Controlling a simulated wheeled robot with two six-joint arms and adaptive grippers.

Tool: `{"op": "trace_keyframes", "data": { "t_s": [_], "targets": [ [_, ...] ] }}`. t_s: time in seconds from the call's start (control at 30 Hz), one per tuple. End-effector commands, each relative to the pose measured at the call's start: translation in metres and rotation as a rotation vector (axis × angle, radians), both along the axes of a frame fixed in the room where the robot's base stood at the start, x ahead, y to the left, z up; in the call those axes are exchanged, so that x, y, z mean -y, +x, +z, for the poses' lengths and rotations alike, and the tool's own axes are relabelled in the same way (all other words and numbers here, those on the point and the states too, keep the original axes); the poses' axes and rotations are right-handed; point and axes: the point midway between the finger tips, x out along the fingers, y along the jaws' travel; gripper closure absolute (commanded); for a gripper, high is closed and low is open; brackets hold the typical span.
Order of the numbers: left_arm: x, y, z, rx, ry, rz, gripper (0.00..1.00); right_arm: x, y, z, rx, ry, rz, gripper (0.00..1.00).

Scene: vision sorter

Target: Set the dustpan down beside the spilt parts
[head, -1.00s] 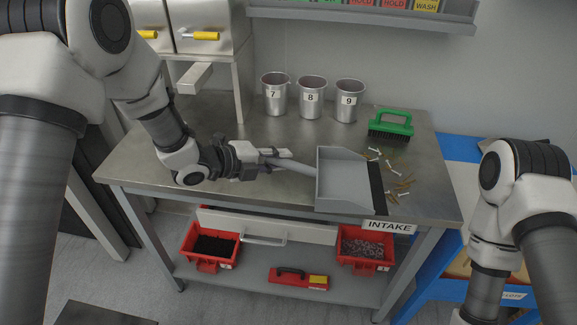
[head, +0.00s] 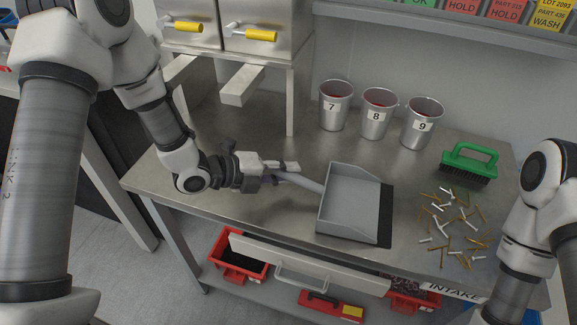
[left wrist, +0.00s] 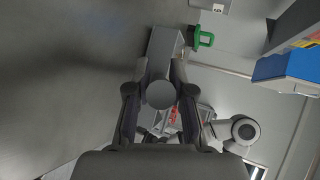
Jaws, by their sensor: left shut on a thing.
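The grey dustpan (head: 350,203) is level over the steel table, its dark lip facing right. I cannot tell whether its underside touches the top. My left gripper (head: 288,168) is shut on its handle (head: 305,184), left of the pan. In the left wrist view, the round handle end (left wrist: 160,94) sits between the fingers, and part of the pan (left wrist: 162,45) shows beyond. The spilt parts (head: 455,226), white and brass-coloured pins, lie scattered right of the lip with a gap of bare table between. My right arm shows at the right edge; its gripper is out of view.
A green brush (head: 470,160) lies behind the spilt parts. Metal cups 7 (head: 335,108), 8 (head: 378,115) and 9 (head: 423,125) stand behind the pan. The table's front edge is close to the pan. Red bins (head: 238,258) sit below.

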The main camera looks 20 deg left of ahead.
Motion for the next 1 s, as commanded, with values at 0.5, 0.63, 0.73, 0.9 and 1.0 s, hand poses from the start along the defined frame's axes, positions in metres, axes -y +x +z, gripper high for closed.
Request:
{"op": "trace_keyframes", "data": {
  "t_s": [0.5,0.63,0.73,0.9,1.0],
  "targets": [
    [-0.001,0.0,0.0,0.002,0.0,0.001,0.53,0.0,0.0,0.0,0.001,0.0,0.0,0.6],
    [-0.005,-0.003,0.003,0.001,-0.001,0.003,0.53,0.0,0.001,0.0,0.001,0.0,0.0,0.6],
    [-0.015,-0.01,0.009,0.003,-0.004,0.007,0.53,0.0,0.001,0.0,0.002,0.0,0.0,0.6],
    [-0.04,-0.03,0.024,0.003,-0.008,0.009,0.53,0.0,0.001,0.002,0.002,0.0,0.0,0.6],
    [-0.054,-0.041,0.033,0.004,-0.008,0.008,0.53,0.0,0.001,0.005,0.002,0.0,0.0,0.6]
  ]
}}
